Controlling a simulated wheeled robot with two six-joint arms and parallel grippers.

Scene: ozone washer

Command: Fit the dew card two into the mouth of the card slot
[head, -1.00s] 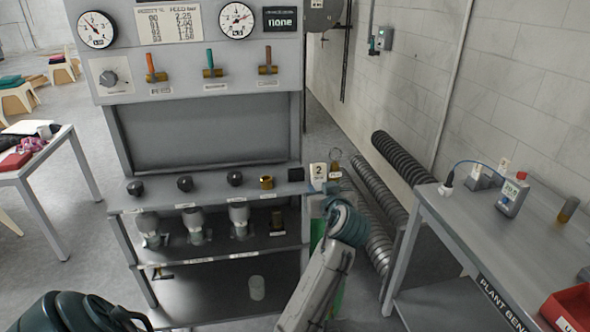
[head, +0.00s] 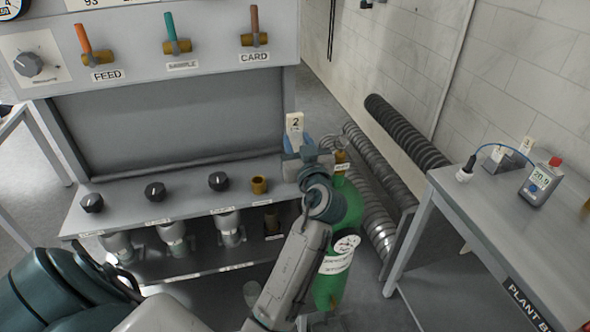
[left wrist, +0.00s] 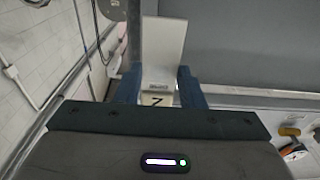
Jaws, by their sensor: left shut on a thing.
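Dew card two (head: 295,123) is a small white card marked 2, held upright above the right end of the console ledge. My left gripper (head: 297,145) is shut on it with blue fingers. The card slot is not visible now; my gripper and wrist cover the ledge end right of the brass fitting (head: 259,184). I cannot tell whether the card touches anything besides the fingers. My right gripper is not in view.
The ledge (head: 140,212) carries several black knobs. A green cylinder (head: 330,260) is right of my forearm. Ribbed hoses (head: 405,132) lie by the wall.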

